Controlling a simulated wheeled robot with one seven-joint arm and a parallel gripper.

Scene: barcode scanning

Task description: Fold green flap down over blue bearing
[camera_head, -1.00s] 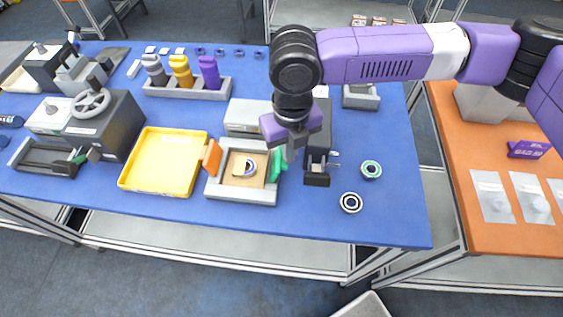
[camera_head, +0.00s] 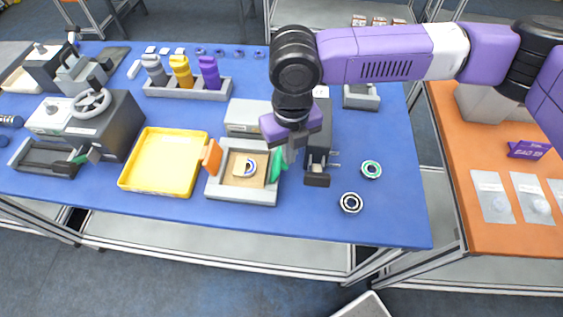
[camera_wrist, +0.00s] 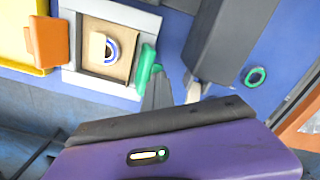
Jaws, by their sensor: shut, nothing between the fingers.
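The green flap (camera_head: 277,165) stands raised at the right side of a grey square fixture (camera_head: 240,195); it also shows in the wrist view (camera_wrist: 146,68). The blue bearing (camera_head: 250,166) lies in the fixture, partly covered by a tan piece; its blue ring shows in the wrist view (camera_wrist: 111,47). An orange flap (camera_head: 211,157) stands raised at the fixture's left side. My gripper (camera_head: 291,158) is shut and empty, with its tips just right of the green flap. In the wrist view the fingers (camera_wrist: 172,90) are beside the flap; contact cannot be told.
A yellow tray (camera_head: 163,160) is left of the fixture. A dark device (camera_head: 318,160) stands close to the right of my gripper. A green-ringed bearing (camera_head: 371,170) and a dark bearing (camera_head: 350,202) lie farther right. The table front is clear.

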